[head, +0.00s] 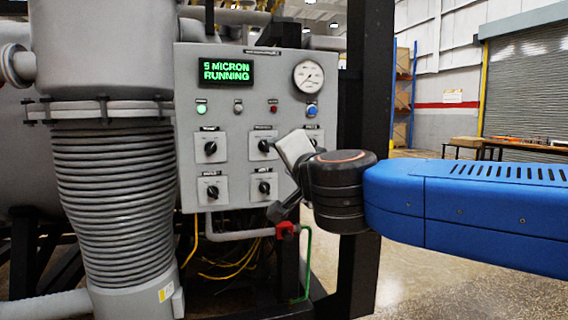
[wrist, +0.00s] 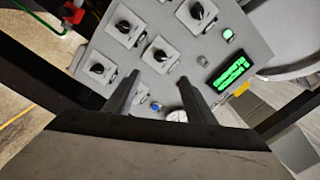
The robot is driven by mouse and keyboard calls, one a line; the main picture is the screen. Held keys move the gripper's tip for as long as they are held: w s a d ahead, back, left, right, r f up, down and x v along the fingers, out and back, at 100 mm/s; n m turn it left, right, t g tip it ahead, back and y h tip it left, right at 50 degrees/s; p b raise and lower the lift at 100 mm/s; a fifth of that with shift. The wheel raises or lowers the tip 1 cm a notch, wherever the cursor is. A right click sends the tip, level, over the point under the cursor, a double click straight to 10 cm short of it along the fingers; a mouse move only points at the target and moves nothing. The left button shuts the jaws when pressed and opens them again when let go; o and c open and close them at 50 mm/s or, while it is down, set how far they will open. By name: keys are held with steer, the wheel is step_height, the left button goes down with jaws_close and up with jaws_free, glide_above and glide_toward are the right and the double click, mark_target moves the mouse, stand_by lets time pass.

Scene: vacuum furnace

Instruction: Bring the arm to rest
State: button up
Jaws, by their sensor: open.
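My gripper (wrist: 157,82) is open, its two dark fingers apart with nothing between them in the wrist view. It faces the grey control panel (wrist: 145,55), which appears turned around in that view. In the head view my arm (head: 465,205) reaches in from the right. My dark wrist joint (head: 338,190) and the pale part beside it cover the panel's lower right part. The fingertips are hard to make out there. I cannot tell how close the fingers are to the panel face.
The panel carries a lit green display (head: 226,71) reading "5 MICRON RUNNING", a round gauge (head: 308,77) and several black knobs. A red valve handle (head: 287,230) sits below my wrist. A dark upright post (head: 357,90) stands behind my arm. A ribbed bellows (head: 115,205) is at left.

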steer(key=s+d+f+n+g+h, duration=0.1)
steer(key=s+d+f+n+g, duration=0.2)
steer(key=s+d+f, duration=0.4)
steer(key=s+d+f+n+g+h, duration=0.2)
steer(key=s+d+f+g, duration=0.3)
steer(key=f, duration=1.3)
steer(key=s+d+f+n+g+h, duration=0.2)
steer(key=s+d+f+n+g, duration=0.1)
steer(key=s+d+f, duration=0.8)
steer(key=d+f+g, duration=0.1)
steer(key=d+f, duration=0.1)
steer(key=d, duration=0.3)
steer(key=shift+s+f+n+g, duration=0.2)
steer(key=shift+f+n+g, duration=0.1)
steer(key=shift+f, duration=0.05)
